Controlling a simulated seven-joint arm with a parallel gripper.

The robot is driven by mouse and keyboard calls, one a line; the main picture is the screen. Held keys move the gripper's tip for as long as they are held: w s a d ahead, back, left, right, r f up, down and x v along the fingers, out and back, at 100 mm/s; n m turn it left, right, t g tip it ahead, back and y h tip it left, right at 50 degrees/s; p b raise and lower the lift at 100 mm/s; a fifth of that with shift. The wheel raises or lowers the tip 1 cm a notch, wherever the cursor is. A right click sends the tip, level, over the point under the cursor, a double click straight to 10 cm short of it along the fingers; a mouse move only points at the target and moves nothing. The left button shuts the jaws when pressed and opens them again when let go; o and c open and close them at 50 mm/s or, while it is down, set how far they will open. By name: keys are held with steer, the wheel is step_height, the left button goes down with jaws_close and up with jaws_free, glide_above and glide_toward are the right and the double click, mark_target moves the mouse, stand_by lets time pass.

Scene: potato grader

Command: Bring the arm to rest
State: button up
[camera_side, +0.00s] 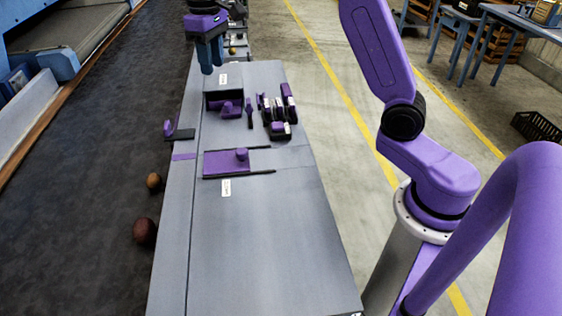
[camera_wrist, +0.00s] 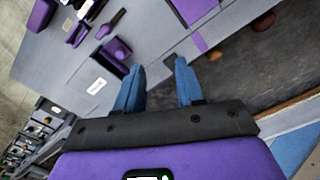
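My gripper (camera_side: 208,52) is at the top of the side view, above the far part of the grey table (camera_side: 262,220). It has blue fingers that point down. In the wrist view my gripper (camera_wrist: 160,72) shows its two blue fingers spread apart with nothing between them. My purple arm (camera_side: 430,170) stands to the right of the table in the side view.
Two potatoes (camera_side: 144,231) (camera_side: 154,181) lie on the dark belt (camera_side: 90,150) at left. The table's near part is bare.

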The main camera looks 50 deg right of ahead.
steer(key=s+a+f+n, duration=0.1)
steer(key=s+a+n, duration=0.15)
steer(key=s, duration=0.65)
steer(key=s+a+f+n, duration=0.15)
steer(key=s+a, duration=0.25)
steer(key=s, duration=0.6)
steer(key=s+d+f+n, duration=0.2)
steer(key=s+d+f, duration=0.1)
steer(key=s, duration=0.6)
steer(key=s+d+f+n, duration=0.3)
steer(key=s, duration=0.6)
steer(key=shift+s+d+f+n, duration=0.15)
steer(key=shift+s+d+n, duration=0.15)
steer(key=shift+d, duration=0.05)
